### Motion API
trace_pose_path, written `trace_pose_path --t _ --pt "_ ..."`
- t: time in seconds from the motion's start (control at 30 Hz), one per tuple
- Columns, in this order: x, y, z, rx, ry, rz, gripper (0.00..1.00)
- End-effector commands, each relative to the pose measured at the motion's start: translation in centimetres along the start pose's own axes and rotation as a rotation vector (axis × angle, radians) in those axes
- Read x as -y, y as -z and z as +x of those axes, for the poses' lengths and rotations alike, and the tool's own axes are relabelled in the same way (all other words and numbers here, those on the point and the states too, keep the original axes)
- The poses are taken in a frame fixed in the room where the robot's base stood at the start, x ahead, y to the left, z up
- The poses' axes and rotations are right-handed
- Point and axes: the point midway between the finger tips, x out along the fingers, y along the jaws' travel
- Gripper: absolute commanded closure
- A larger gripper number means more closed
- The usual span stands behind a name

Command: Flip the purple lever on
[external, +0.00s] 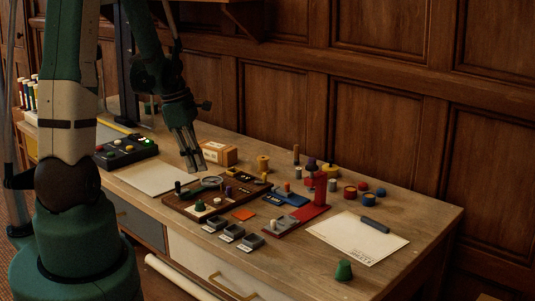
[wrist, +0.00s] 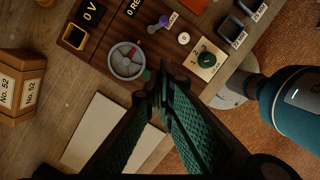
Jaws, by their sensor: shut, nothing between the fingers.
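The purple lever (wrist: 163,21) is a small purple-tipped stick on the dark brown control board (wrist: 222,84), beside a small label, near the top of the wrist view. In the external view a small purple spot on the board (external: 228,190) looks like the same lever. My gripper (wrist: 163,82) is shut and empty, with its fingertips near the board's edge and apart from the lever. In the external view my gripper (external: 198,168) hangs above the back left part of the board. I cannot tell exactly which way the lever is tilted.
Around the lever are a round grey dial (wrist: 127,61), a white button (wrist: 183,38) and a cream plate with a green knob (wrist: 206,60). A cardboard box (external: 217,153) stands behind the board. Paper (external: 154,178) lies left. Several small coloured objects and a red stand (external: 320,188) are right.

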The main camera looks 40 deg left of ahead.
Motion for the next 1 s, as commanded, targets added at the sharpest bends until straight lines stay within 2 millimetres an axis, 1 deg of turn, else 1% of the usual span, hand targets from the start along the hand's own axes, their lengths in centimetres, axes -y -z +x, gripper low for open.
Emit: trace_pose_path --t 0.03,0.53,0.8,1.0 --pt "0.0 0.0 0.7 0.000 0.000 0.001 1.00" --pt "0.0 0.0 5.8 0.000 0.000 0.000 1.00" --pt "0.0 -2.5 6.2 0.000 0.000 0.002 1.00" --pt "0.0 -3.6 6.5 0.000 0.000 0.001 1.00"
